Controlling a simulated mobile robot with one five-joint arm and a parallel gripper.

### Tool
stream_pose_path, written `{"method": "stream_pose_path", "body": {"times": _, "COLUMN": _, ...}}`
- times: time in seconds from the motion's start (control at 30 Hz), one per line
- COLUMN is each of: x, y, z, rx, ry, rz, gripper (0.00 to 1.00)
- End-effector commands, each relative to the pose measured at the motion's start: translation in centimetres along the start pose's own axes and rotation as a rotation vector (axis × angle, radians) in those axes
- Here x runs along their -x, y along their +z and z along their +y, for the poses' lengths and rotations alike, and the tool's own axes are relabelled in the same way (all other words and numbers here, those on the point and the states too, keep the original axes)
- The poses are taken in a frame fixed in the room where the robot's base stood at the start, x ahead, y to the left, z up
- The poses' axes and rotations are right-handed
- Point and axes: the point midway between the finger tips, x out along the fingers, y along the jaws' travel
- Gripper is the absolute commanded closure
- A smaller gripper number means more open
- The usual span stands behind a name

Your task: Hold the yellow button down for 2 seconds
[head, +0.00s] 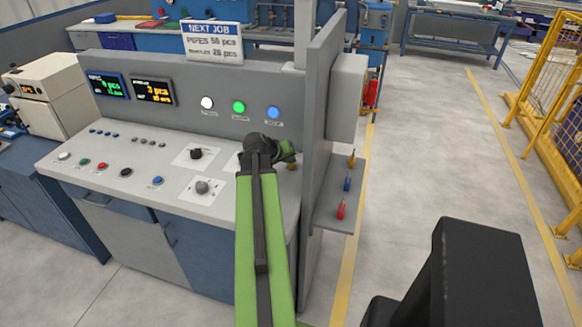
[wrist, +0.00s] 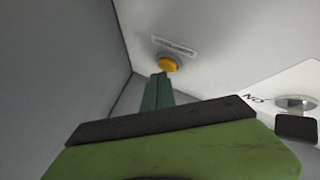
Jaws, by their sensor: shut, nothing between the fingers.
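The yellow button (wrist: 168,63) is a small round cap on the pale panel in the wrist view, with a label beside it. In the head view it shows as a small yellow spot (head: 291,167) on the console top, just by my gripper. My gripper (wrist: 160,76) is green, shut and empty. Its tips end right beside the button's edge in the wrist view. I cannot tell whether they touch it or whether it is pressed. In the head view my gripper (head: 288,152) is partly hidden by my dark wrist.
A grey upright partition (head: 318,120) stands close to the right of my gripper. Beyond it a shelf (head: 340,205) holds coloured levers. Open floor lies farther right, before a yellow fence (head: 550,100).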

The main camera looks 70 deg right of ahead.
Motion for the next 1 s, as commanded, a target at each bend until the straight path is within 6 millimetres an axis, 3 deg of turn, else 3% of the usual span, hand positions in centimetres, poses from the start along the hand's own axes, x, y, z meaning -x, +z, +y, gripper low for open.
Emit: {"method": "stream_pose_path", "body": {"times": 1.0, "x": -0.5, "y": 0.38, "z": -0.42, "rx": 0.0, "ry": 0.0, "rz": 0.0, "gripper": 1.0}}
